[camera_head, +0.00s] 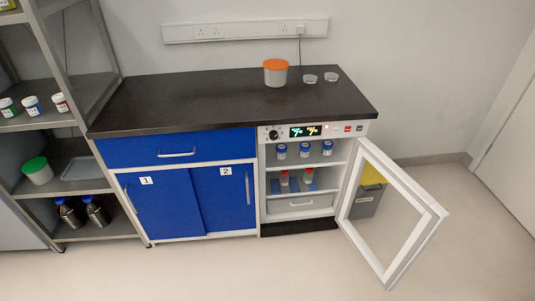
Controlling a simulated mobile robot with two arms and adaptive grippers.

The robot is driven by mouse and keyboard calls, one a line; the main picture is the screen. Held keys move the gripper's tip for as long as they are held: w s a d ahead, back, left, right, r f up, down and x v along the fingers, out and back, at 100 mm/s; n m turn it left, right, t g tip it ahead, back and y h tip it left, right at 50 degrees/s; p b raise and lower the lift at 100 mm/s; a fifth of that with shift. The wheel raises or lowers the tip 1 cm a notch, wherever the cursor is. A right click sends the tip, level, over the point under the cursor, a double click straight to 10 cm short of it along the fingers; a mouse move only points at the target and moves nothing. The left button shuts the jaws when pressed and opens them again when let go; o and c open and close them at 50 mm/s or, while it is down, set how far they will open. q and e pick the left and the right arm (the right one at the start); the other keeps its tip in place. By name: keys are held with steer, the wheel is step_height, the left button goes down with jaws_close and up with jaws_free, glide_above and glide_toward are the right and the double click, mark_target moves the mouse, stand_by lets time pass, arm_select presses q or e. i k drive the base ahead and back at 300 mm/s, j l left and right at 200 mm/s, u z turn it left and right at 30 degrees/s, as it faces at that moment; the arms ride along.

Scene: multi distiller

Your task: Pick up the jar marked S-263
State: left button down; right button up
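No marking S-263 can be read on any jar from here. Small white-lidded jars stand on the left rack: one with a green label (7,107), one with a blue label (32,105) and one with a red-brown label (60,102). Inside the open white cabinet, blue-capped jars stand on the upper shelf, at left (281,151), middle (305,150) and right (328,148). Two red-capped containers, left (284,179) and right (308,176), stand on the shelf below. Neither of my grippers is in view.
The cabinet's glass door (428,230) swings out to the right over the floor. An orange-lidded tub (275,74) and two small clear dishes (321,78) sit on the black counter (190,100). A green-lidded tub (37,172) and dark bottles (96,211) stand lower on the rack. The front floor is clear.

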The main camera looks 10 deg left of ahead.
mark_target(62, 105)
steer(key=u, duration=1.6)
steer(key=i+z, duration=0.3)
steer(key=i, duration=0.35)
